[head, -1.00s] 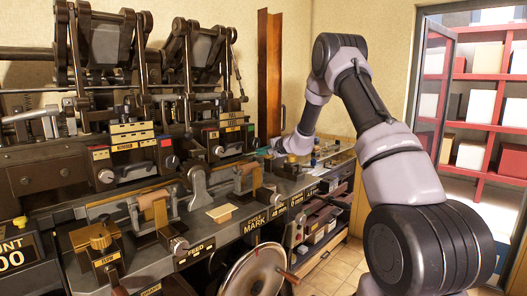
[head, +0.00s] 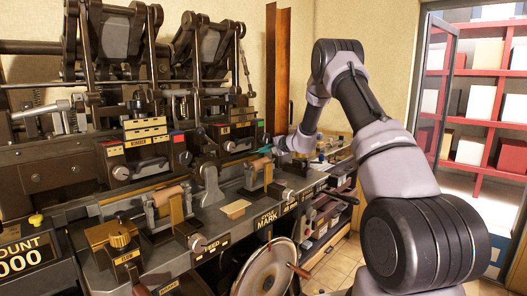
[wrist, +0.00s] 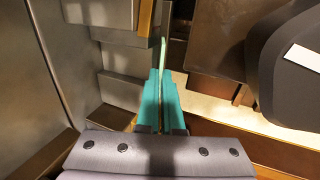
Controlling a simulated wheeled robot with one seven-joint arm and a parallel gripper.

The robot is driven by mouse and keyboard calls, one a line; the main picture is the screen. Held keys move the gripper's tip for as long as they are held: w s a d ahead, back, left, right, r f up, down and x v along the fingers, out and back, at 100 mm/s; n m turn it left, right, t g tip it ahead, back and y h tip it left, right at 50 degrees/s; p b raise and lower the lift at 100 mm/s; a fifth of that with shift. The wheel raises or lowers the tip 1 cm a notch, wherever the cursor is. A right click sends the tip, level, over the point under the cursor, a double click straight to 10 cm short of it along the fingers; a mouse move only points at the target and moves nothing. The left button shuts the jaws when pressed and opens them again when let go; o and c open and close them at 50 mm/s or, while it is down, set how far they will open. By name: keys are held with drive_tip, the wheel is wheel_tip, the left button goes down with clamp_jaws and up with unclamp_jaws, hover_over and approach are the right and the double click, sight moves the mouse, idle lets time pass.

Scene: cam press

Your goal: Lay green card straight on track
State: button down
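The green card (wrist: 163,58) shows in the wrist view as a thin pale-green strip, seen nearly edge-on. It stands out beyond the teal fingertips of my gripper (wrist: 161,100), which are closed on its near end. In the head view my gripper (head: 267,150) is small, at the machine's right end behind the bench parts. The card cannot be made out clearly there. I cannot tell which part of the bench is the track, or whether the card touches anything.
The dark press machine (head: 100,160) fills the left. In the wrist view, grey and brown machine parts (wrist: 235,45) stand close on both sides of the card.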

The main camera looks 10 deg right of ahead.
drive_tip(key=c, duration=1)
unclamp_jaws()
drive_tip(key=o, duration=0.5)
drive_tip(key=shift+f, duration=0.25)
drive_tip(key=shift+s, duration=0.1)
drive_tip(key=shift+s+d, duration=0.75)
drive_tip(key=shift+s, duration=0.2)
drive_tip(key=shift+s+d, duration=0.7)
drive_tip(key=shift+s, duration=0.25)
